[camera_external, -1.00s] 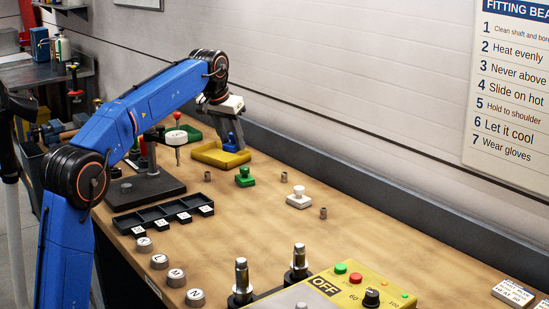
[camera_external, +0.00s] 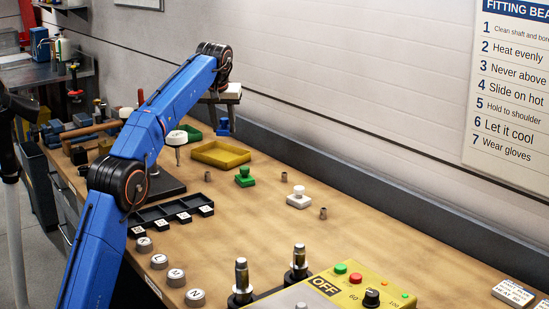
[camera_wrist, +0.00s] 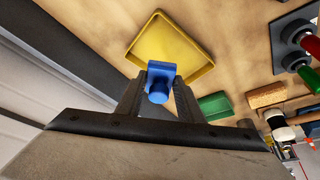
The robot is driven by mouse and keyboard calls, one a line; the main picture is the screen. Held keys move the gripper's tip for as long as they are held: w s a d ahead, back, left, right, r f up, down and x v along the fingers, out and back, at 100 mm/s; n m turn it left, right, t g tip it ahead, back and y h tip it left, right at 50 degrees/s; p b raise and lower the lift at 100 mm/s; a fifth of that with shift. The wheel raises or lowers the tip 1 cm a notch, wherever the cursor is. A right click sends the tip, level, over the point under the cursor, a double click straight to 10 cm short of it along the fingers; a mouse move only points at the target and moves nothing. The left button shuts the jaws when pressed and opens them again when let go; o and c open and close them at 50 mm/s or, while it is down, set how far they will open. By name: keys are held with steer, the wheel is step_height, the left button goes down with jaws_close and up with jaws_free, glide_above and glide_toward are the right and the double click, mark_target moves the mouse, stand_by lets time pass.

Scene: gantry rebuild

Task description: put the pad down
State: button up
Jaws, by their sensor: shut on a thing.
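My gripper (camera_external: 222,118) is shut on a blue pad (camera_external: 222,131) with a round knob, held in the air behind the yellow tray. In the wrist view the blue pad (camera_wrist: 160,70) sits between the two fingers (camera_wrist: 158,98), in front of the near edge of the yellow tray (camera_wrist: 196,75). The tray looks empty. A green pad (camera_external: 245,179) and a white pad (camera_external: 298,198) stand upright on the bench, apart from my gripper.
A black stand (camera_external: 160,184), a compartment tray (camera_external: 170,216) and lettered round weights (camera_external: 176,277) line the left side. Small metal bushings dot the bench. A yellow control box (camera_external: 340,290) is at the front; the wall runs behind.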

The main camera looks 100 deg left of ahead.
steer(key=shift+f, duration=4.55)
steer(key=shift+f, duration=0.1)
steer(key=o, duration=1.2)
steer(key=shift+c, duration=0.2)
steer(key=v, duration=1.2)
